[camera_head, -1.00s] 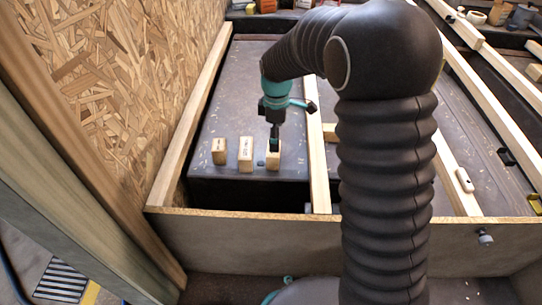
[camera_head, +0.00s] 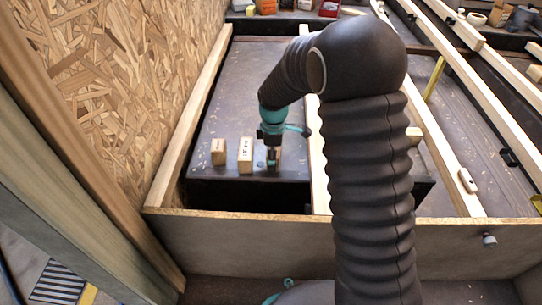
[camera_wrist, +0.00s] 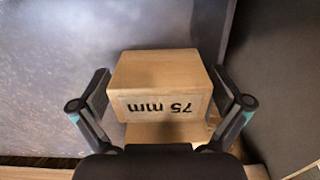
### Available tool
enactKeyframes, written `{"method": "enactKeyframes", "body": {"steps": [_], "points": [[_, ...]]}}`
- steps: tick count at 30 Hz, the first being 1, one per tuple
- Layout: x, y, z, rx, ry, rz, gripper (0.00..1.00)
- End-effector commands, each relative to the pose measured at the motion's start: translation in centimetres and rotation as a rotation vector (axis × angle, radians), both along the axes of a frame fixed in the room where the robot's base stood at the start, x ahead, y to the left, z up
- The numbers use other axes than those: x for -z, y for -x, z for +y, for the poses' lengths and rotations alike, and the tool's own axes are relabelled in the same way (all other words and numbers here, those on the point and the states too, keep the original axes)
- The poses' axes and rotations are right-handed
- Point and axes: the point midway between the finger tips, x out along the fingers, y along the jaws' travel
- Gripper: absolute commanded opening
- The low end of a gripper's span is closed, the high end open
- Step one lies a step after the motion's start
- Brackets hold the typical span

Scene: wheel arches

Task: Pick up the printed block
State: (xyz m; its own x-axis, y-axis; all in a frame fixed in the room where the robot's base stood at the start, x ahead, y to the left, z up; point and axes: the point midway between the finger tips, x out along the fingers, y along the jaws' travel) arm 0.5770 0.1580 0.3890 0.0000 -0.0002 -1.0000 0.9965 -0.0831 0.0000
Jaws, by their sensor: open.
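The printed block (camera_wrist: 158,75) is a light wooden block with "75 mm" on one face, upside down in the wrist view. It lies between the two fingers of my gripper (camera_wrist: 160,88), one on each side. A narrow gap shows at the left finger; whether the right finger touches is unclear. In the head view my gripper (camera_head: 271,160) points down at the right end of a row of wooden blocks and hides most of the block there. A pale wooden surface also shows just below the printed face in the wrist view.
A middle block (camera_head: 245,155) with dark print stands close left of my gripper, and a left block (camera_head: 218,152) stands beyond it. A wooden beam (camera_head: 318,165) runs along the right. The dark panel's front edge drops into a gap. The panel behind the blocks is clear.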

Motion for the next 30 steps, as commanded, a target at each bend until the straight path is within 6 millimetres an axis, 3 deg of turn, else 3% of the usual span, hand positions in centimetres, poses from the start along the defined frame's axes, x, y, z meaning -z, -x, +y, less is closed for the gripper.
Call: {"method": "enactKeyframes", "body": {"steps": [2,6,9,20,26,30], "points": [[0.0,0.0,0.0,0.000,0.000,0.000,0.95],[0.0,0.0,0.0,0.000,0.000,0.000,0.60],[0.0,0.0,0.0,0.000,0.000,0.000,0.41],[-0.4,0.0,0.0,0.000,0.000,-0.001,0.41],[-2.3,-0.1,0.0,0.000,-0.001,-0.003,0.41],[-4.7,-0.1,0.0,0.000,-0.002,-0.004,0.41]]}}
